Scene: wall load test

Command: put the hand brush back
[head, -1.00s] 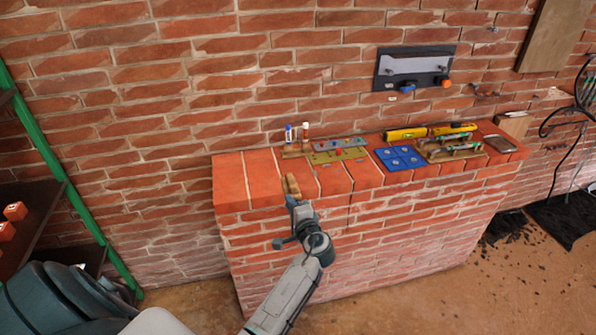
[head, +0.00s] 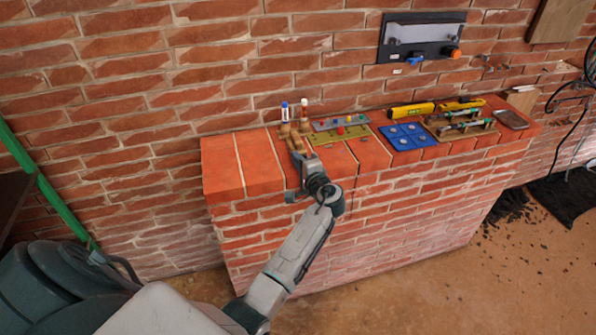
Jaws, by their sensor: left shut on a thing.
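My left gripper (head: 298,155) is over the brick ledge (head: 225,165), with its jaws shut on a small tan wooden piece (head: 291,137), which looks like the hand brush. Only its wooden part shows; bristles cannot be made out. In the picture the piece overlaps a small wooden holder with a blue-and-white bottle or marker (head: 285,112) and a white-capped brown one (head: 304,112). I cannot tell whether it touches the holder or the ledge. My right gripper is not in view.
Right of the gripper are an olive board with coloured knobs (head: 341,134), a blue panel (head: 407,137), a yellow level (head: 411,110), a wooden tool tray (head: 460,125) and a dark flat device (head: 511,119). A black wall bracket (head: 422,38) hangs above. The ledge's left end is clear.

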